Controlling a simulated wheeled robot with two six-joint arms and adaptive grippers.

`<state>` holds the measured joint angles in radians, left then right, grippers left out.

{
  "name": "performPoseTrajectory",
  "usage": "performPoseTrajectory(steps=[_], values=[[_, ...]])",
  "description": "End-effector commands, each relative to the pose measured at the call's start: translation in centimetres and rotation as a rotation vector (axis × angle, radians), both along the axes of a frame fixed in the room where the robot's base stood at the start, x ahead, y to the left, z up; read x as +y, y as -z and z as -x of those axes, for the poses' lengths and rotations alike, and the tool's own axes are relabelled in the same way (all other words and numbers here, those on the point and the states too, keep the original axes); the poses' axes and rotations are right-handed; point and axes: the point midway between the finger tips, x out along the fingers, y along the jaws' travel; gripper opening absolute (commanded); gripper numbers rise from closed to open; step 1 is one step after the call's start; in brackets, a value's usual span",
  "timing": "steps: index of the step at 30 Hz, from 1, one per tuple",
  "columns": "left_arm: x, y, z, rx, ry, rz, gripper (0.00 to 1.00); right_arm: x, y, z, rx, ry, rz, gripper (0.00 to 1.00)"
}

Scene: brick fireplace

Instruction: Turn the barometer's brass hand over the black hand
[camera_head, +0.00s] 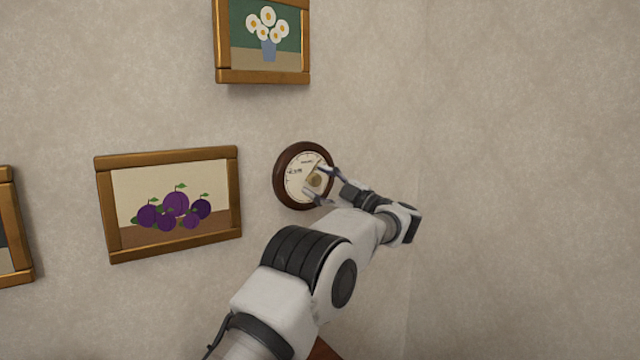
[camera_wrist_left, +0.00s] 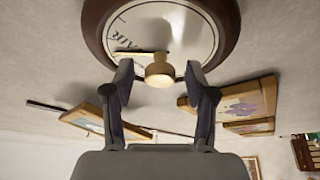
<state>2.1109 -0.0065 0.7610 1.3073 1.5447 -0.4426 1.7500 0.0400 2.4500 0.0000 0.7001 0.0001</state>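The barometer (camera_head: 281,184) is a round dial with a dark wood rim and a cream face, hanging on the wall; it also shows in the left wrist view (camera_wrist_left: 97,25). A brass knob (camera_wrist_left: 159,72) stands out from the dial's middle. The brass hand (camera_wrist_left: 136,53) runs from behind the knob to the left in the wrist view. I cannot make out the black hand clearly. My left gripper (camera_head: 313,181) is at the dial, its fingers (camera_wrist_left: 159,74) open on either side of the knob, with a small gap on each side. My right gripper is not in view.
A framed plum picture (camera_head: 170,155) hangs left of the barometer, and a framed flower picture (camera_head: 262,77) above it. Another frame (camera_head: 22,277) is cut off at the left edge. The wall (camera_head: 520,150) right of the barometer is bare, with a corner nearby.

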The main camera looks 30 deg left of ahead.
Motion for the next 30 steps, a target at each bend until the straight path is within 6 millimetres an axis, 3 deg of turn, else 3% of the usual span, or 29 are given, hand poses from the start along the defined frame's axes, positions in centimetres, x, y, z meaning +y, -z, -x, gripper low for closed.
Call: performPoseTrajectory(steps=[10,22,30], values=[[-0.9,0.2,0.0,0.001,0.0,-0.001,0.57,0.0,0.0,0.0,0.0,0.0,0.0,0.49],[-9.8,2.7,0.8,0.002,0.002,-0.002,0.57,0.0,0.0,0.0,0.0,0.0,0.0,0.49],[-11.6,3.1,1.0,0.001,-0.001,0.001,0.57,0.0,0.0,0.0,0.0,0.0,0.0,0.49]])
